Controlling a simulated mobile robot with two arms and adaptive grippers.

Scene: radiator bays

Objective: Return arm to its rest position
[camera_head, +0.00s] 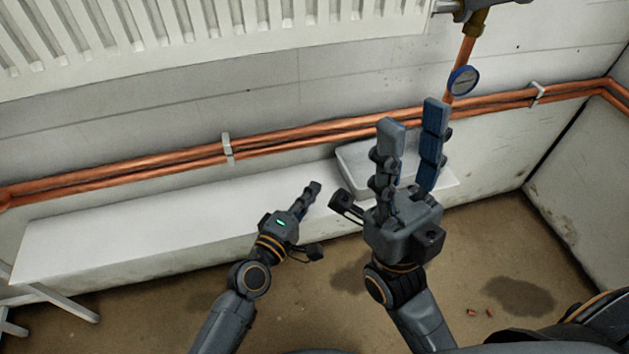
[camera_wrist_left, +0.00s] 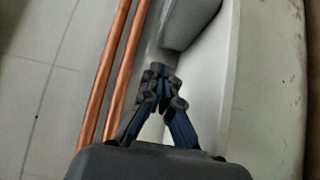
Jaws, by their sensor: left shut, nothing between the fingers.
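My left gripper (camera_head: 315,187) is shut and empty, held over the white bench to the left of the grey tray. In the left wrist view its fingers (camera_wrist_left: 160,72) meet at the tips with nothing between them. My right gripper (camera_head: 414,118) is open, its two fingers spread and pointing up toward the wall. Nothing shows between them. The right gripper hides part of the tray and bench.
The white bench (camera_head: 130,225) runs along the wall; its left part is clear. The grey tray (camera_head: 352,160) stands on its right part. Copper pipes (camera_head: 290,135) run behind, below a white radiator (camera_head: 200,35). A blue gauge (camera_head: 463,80) is near my right fingertips. Small brown bits (camera_head: 472,312) lie on the floor.

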